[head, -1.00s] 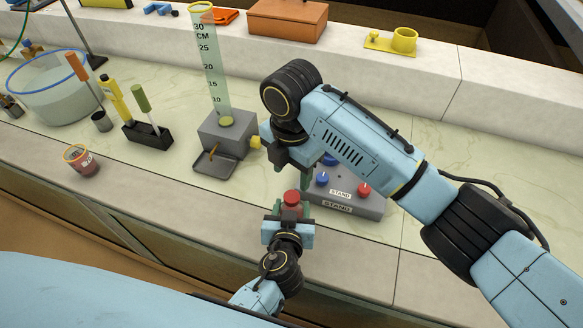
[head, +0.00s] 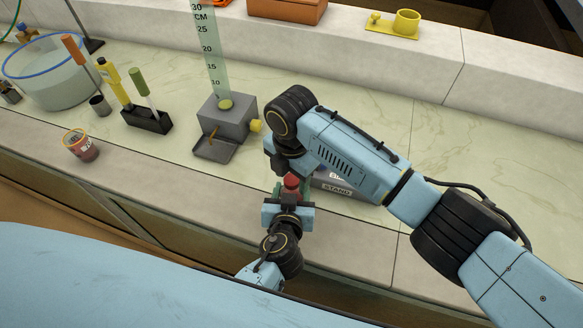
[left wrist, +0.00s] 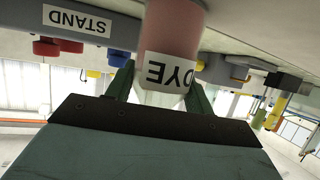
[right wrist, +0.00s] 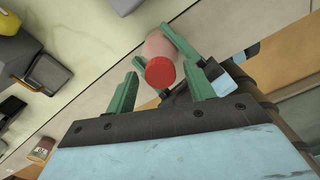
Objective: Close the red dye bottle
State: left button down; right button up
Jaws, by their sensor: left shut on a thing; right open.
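The red dye bottle (left wrist: 172,32) is pinkish with a white DYE label. My left gripper (left wrist: 158,82) is shut on it and holds it near the front edge of the counter. A red cap (right wrist: 160,72) sits at the bottle's top end; I cannot tell how tightly it is seated. The cap also shows in the head view (head: 291,182). My right gripper (right wrist: 162,90) is open, with its green fingers on either side of the cap as seen in the right wrist view. In the head view, my right gripper (head: 284,176) is just above the cap, its tips partly hidden.
A grey STAND box (head: 350,192) lies close behind, largely covered by my right arm. A grey gauge block (head: 228,115) is to the left. A small red jar (head: 83,148) stands near the counter's front edge. The counter at right is clear.

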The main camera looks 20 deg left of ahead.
jog(key=c, duration=1)
jog(key=m, duration=0.6)
jog(key=shift+a+m, duration=0.1)
jog(key=shift+m, duration=0.3)
jog(key=m, duration=0.6)
jog(key=o, duration=1.1)
jog(key=shift+r, duration=2.25)
